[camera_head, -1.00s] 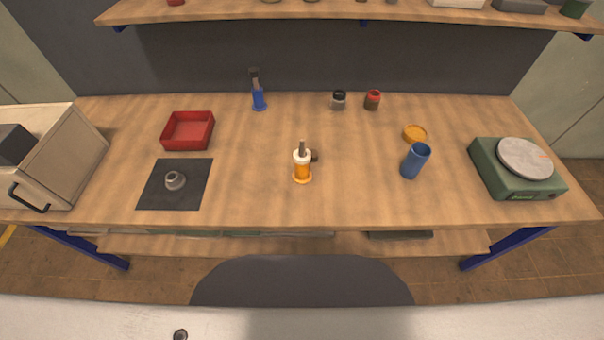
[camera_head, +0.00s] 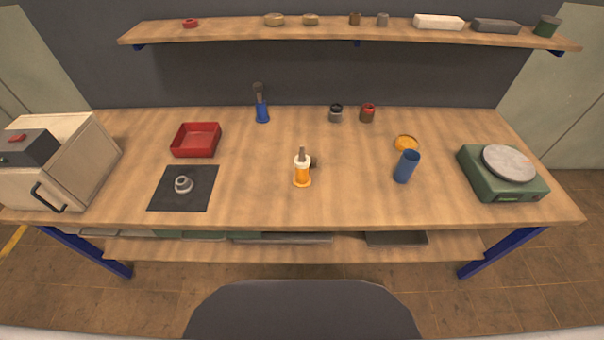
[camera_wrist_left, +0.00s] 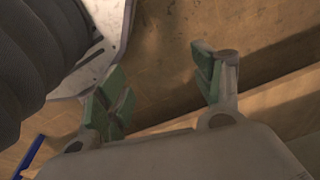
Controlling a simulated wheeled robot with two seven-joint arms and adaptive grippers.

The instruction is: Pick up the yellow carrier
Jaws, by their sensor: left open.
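The yellow carrier (camera_head: 302,177) stands upright near the middle of the table in the head view. My left gripper (camera_wrist_left: 162,88) shows only in the left wrist view. Its green-padded fingers are apart with nothing between them, and the carrier is not in that view. My right gripper is in neither view.
A dark mat (camera_head: 183,204) with a grey ring part and a red tray (camera_head: 197,139) lie left of the carrier. A blue cup (camera_head: 406,167), yellow lid (camera_head: 405,143) and green scale (camera_head: 500,174) are right. A blue-based tool (camera_head: 262,110) stands behind. Table around the carrier is clear.

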